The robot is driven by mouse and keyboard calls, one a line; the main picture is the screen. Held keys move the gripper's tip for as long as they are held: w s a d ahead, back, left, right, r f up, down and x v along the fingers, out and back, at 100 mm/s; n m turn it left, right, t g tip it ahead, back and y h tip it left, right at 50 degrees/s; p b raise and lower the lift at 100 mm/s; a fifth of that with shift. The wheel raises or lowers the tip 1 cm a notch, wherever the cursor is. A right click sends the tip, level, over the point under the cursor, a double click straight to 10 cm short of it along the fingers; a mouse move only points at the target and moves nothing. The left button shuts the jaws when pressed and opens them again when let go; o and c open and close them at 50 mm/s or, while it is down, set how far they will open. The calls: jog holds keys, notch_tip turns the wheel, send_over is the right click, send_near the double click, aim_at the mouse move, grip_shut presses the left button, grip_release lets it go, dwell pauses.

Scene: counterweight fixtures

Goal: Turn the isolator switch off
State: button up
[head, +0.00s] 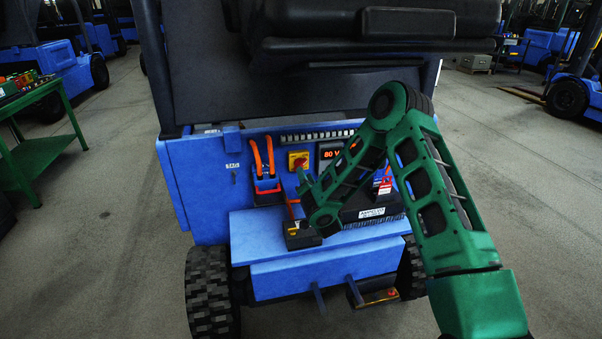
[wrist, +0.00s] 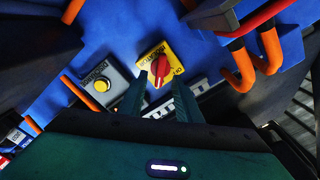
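The isolator switch (head: 299,161) is a red knob on a yellow plate on the blue machine's upright panel. In the wrist view the red knob (wrist: 161,67) sits on its yellow plate, its grip roughly upright in the picture. Print on the plate is too small to read fully. My gripper (wrist: 160,82) is open, with one dark green finger on each side below the knob in the picture. The knob shows between the fingertips; I cannot tell whether they touch it. In the head view my gripper (head: 304,178) is just below the switch, partly hidden by my arm.
A yellow button on a grey plate (wrist: 100,85) is beside the switch. Orange cables (head: 264,160) hang to the left in the head view. A red "80 V" display (head: 331,153) is to the right. A blue ledge (head: 258,224) juts out below. A green table (head: 38,150) stands left.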

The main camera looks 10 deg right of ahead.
aim_at(300, 164)
jog(key=shift+w+a, duration=0.1)
jog(key=shift+w, duration=2.35)
grip_shut()
